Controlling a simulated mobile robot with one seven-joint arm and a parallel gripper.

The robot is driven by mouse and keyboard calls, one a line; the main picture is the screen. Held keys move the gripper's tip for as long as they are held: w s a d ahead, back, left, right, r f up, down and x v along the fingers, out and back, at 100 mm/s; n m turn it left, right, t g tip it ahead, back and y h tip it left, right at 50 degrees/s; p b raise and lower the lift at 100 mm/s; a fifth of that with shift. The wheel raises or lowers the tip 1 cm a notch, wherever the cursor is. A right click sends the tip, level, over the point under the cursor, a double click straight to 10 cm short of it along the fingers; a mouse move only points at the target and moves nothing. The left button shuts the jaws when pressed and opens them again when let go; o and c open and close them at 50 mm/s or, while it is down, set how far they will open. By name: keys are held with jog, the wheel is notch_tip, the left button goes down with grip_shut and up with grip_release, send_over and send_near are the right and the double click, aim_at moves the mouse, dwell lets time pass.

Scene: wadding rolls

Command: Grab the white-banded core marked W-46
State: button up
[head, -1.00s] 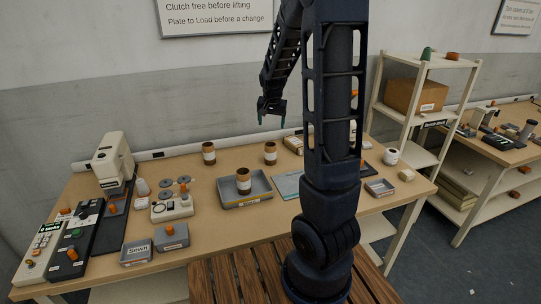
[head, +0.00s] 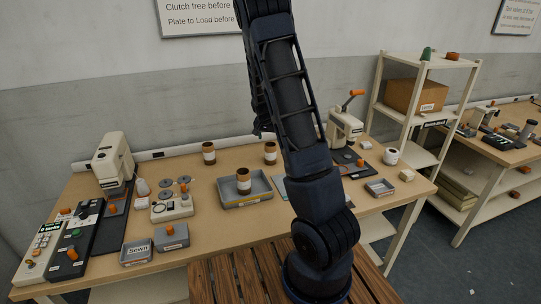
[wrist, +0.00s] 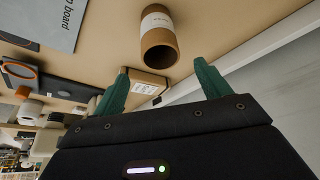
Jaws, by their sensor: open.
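Several brown cores with white bands show in the head view: one at the back left of the table (head: 209,153), one to its right (head: 270,153), and one standing in the grey tray (head: 243,182). Their band marks are too small to read, so I cannot tell which is W-46. My gripper is open and empty. In the head view my arm mostly hides it.
The grey tray (head: 258,199) stands mid-table. A labelled carton (wrist: 146,83) sits close to the core in the wrist view, with a blue-grey board (wrist: 45,20) off to the left. A cream machine with an orange handle (head: 345,122) and a white roll (head: 391,156) stand to the right.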

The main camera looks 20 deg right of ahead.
aim_at(270, 154)
jog(key=shift+x, duration=3.95)
jog(key=shift+s+a+f, duration=0.1)
jog(key=shift+s+a, duration=0.05)
jog(key=shift+a, duration=0.05)
jog(key=c, duration=1.1)
